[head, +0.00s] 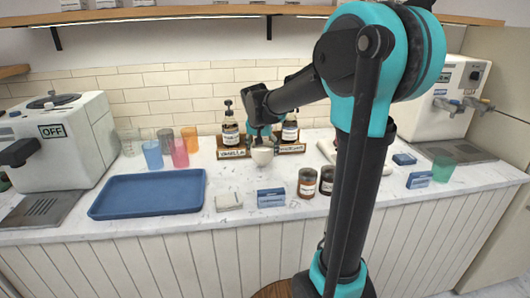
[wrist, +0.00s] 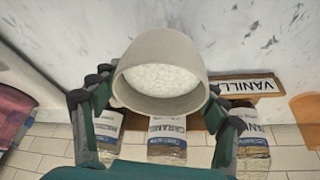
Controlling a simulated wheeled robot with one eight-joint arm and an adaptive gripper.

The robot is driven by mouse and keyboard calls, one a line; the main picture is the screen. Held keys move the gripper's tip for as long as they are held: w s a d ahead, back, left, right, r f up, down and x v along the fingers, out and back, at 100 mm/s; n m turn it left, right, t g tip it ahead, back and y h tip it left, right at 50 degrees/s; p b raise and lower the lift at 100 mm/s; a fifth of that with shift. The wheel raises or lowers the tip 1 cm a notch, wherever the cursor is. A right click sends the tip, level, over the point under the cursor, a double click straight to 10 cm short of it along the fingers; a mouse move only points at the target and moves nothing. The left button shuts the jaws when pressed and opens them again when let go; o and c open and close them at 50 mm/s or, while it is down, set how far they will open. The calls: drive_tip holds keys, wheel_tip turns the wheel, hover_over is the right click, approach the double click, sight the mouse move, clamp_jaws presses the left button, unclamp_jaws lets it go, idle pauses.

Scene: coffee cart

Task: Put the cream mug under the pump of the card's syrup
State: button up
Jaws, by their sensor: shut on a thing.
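The cream mug (head: 262,156) is in front of the syrup rack, near its middle; it also shows in the wrist view (wrist: 133,62), with a white, grainy surface inside. My gripper (head: 262,141) is shut on it, one finger on each side. I cannot tell if the mug touches the counter. The VANILLA bottle (head: 230,130) stands at the rack's left, and another bottle (head: 290,131) at its right. A middle bottle (wrist: 167,140), labelled like CARAMEL, is mostly hidden by my arm in the head view. A small blue card (head: 270,197) stands in front; its writing is unreadable.
A blue tray (head: 148,195) lies at left, with coloured cups (head: 179,152) behind it. Machines (head: 60,140) stand at both ends. Another blue card (head: 419,180) is at right.

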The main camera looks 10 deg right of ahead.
drive_tip(key=shift+w+d+f, duration=0.35)
drive_tip(key=shift+w+f, duration=0.3)
drive_tip(key=shift+w, duration=0.15)
drive_tip(key=shift+w+d+f, duration=0.3)
drive_tip(key=shift+w+f, duration=0.35)
drive_tip(key=shift+w, duration=0.15)
drive_tip(key=o, duration=1.4)
drive_tip(key=shift+f, duration=0.1)
drive_tip(key=v, duration=1.2)
